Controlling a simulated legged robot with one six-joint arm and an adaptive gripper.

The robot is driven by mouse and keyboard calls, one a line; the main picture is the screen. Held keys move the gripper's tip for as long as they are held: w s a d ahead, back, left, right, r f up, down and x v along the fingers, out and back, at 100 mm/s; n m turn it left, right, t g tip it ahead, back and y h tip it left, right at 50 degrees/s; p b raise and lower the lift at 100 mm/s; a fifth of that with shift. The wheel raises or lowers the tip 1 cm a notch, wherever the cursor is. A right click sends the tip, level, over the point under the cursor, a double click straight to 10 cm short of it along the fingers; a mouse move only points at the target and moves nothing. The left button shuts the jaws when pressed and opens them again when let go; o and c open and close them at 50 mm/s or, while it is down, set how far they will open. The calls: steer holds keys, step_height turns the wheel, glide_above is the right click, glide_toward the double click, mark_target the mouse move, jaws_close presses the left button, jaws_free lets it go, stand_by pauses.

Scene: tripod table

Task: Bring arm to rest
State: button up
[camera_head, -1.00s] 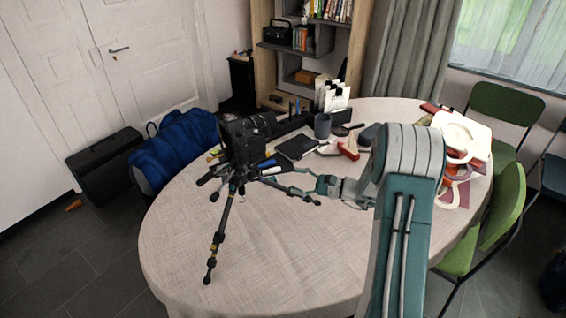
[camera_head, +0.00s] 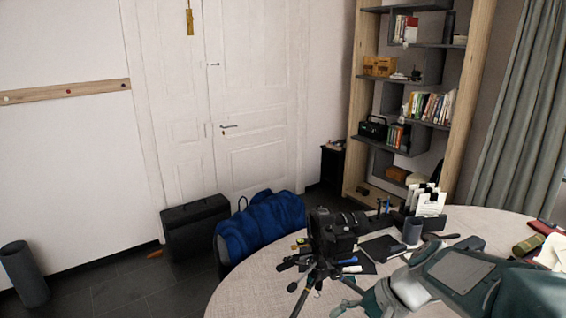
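My arm (camera_head: 465,272) reaches in from the lower right over the round table. My gripper (camera_head: 340,294) is at the bottom of the view, close to the right side of the tripod. Its fingers look spread apart with nothing between them, though part of it is near the lower edge. The black camera (camera_head: 335,230) stands on the tripod (camera_head: 318,270) on the table. I cannot tell whether the gripper touches the tripod.
A black case (camera_head: 195,228) leans by the door.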

steer(key=s+d+r+n+t+h, duration=0.1)
steer(key=s+r+n+t+h, duration=0.1)
steer(key=s, duration=0.4)
steer(key=s+d+r+n+t+h, duration=0.2)
steer(key=s+n+h, duration=0.2)
steer(key=s+h, duration=0.1)
steer(key=shift+s+d+r+t+h, duration=0.2)
steer(key=shift+s+t+h, duration=0.1)
steer(key=shift+s+h, duration=0.15)
